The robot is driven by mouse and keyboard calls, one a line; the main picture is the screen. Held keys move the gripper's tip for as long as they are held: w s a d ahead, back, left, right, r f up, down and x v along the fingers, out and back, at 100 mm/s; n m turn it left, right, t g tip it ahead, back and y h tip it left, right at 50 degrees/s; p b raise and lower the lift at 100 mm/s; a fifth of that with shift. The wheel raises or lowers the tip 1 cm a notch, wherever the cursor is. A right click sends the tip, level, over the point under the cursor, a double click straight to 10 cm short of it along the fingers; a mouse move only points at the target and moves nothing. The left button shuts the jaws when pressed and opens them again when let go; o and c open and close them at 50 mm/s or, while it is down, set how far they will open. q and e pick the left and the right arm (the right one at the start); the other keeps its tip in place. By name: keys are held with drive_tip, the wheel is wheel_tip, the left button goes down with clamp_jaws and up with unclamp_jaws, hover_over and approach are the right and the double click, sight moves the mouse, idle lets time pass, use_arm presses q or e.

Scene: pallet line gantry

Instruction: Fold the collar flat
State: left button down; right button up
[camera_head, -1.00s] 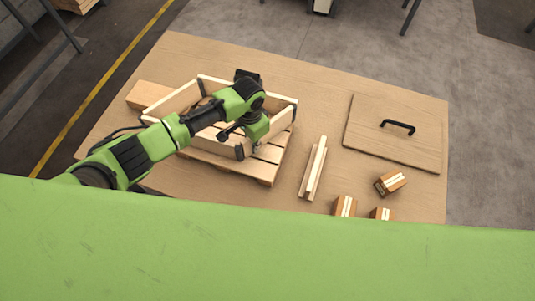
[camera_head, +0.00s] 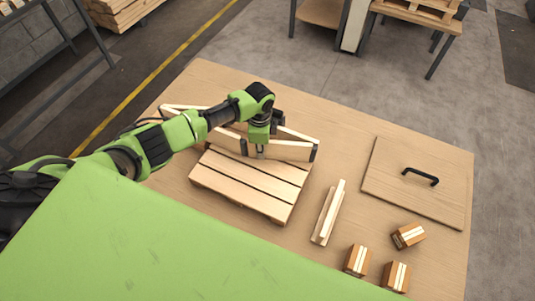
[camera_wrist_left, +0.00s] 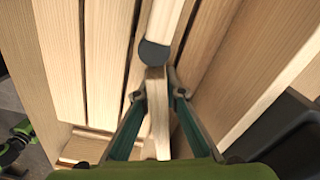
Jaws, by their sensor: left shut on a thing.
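The wooden collar (camera_head: 289,151), pale boards joined by dark corner hinges, stands on edge at the far side of the slatted pallet (camera_head: 240,187). Its near boards lie close to its far boards, with a narrow gap between them. My left gripper (camera_head: 261,152) points down at the near side of the collar and is shut on its board. In the left wrist view my gripper fingers (camera_wrist_left: 157,95) sit on both sides of the upright board's edge (camera_wrist_left: 158,125), beside a dark rounded hinge (camera_wrist_left: 154,53). My arm hides part of the collar's left half. My right gripper is not in view.
To the right lie loose wooden strips (camera_head: 329,212), a flat wooden lid (camera_head: 417,183) with a black handle (camera_head: 420,177), and three small boxes, one nearest the lid (camera_head: 408,236). The near pallet slats are bare. My green body covers the near left table.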

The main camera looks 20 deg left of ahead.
use_arm(q)
drive_tip(key=shift+w+r, duration=0.1)
drive_tip(key=shift+w, duration=0.1)
idle(0.3)
drive_tip(key=c, duration=2.1)
unclamp_jaws()
wheel_tip(320, 180, up, 12)
drive_tip(key=shift+a+f, duration=0.1)
drive_tip(key=shift+s+f, duration=0.1)
